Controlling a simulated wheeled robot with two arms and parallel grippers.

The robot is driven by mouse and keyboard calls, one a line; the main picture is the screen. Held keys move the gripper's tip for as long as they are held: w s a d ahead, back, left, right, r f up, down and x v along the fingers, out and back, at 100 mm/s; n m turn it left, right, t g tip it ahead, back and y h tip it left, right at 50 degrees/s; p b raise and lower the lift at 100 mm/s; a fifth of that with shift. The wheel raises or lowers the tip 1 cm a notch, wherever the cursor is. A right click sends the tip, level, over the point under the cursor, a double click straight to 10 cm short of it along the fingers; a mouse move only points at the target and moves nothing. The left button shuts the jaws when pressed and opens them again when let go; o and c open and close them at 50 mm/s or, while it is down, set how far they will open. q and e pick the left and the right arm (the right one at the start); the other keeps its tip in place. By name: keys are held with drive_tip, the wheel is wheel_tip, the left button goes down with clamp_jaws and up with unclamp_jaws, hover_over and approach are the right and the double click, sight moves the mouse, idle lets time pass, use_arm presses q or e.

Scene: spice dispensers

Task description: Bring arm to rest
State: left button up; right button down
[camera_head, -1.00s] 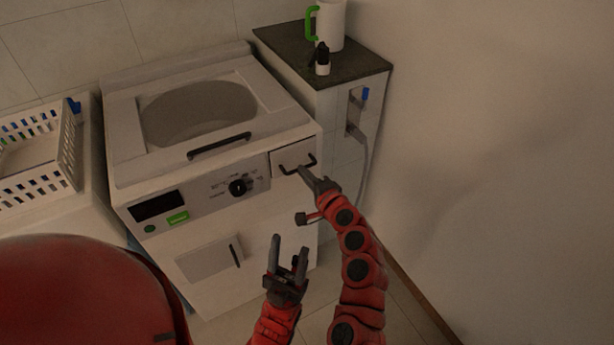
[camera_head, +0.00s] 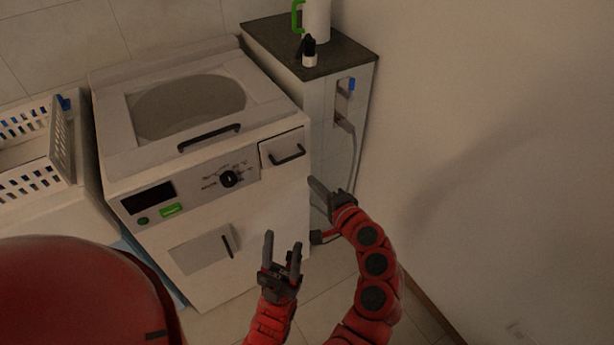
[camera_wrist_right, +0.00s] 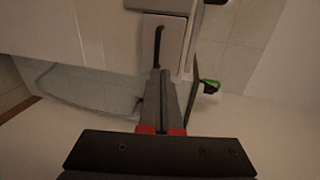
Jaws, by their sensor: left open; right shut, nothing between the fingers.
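My right gripper (camera_head: 318,188) is shut and empty. It hangs just off the right front corner of the washing machine (camera_head: 211,205), below the small drawer (camera_head: 283,147) with its dark handle. In the right wrist view its closed fingers (camera_wrist_right: 160,96) point toward the drawer front (camera_wrist_right: 164,42) and appear apart from its handle. My left gripper (camera_head: 282,250) is open and empty, fingers pointing up, in front of the machine's lower front near the small hatch (camera_head: 201,255).
A cabinet with a dark top (camera_head: 309,46) stands right of the machine, bearing a small black-and-white bottle (camera_head: 309,52) and a white container with a green handle (camera_head: 316,18). A white basket (camera_head: 37,150) is at left. A bare wall (camera_head: 490,150) closes the right side.

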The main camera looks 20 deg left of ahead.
drive_tip(key=shift+v, duration=1.4)
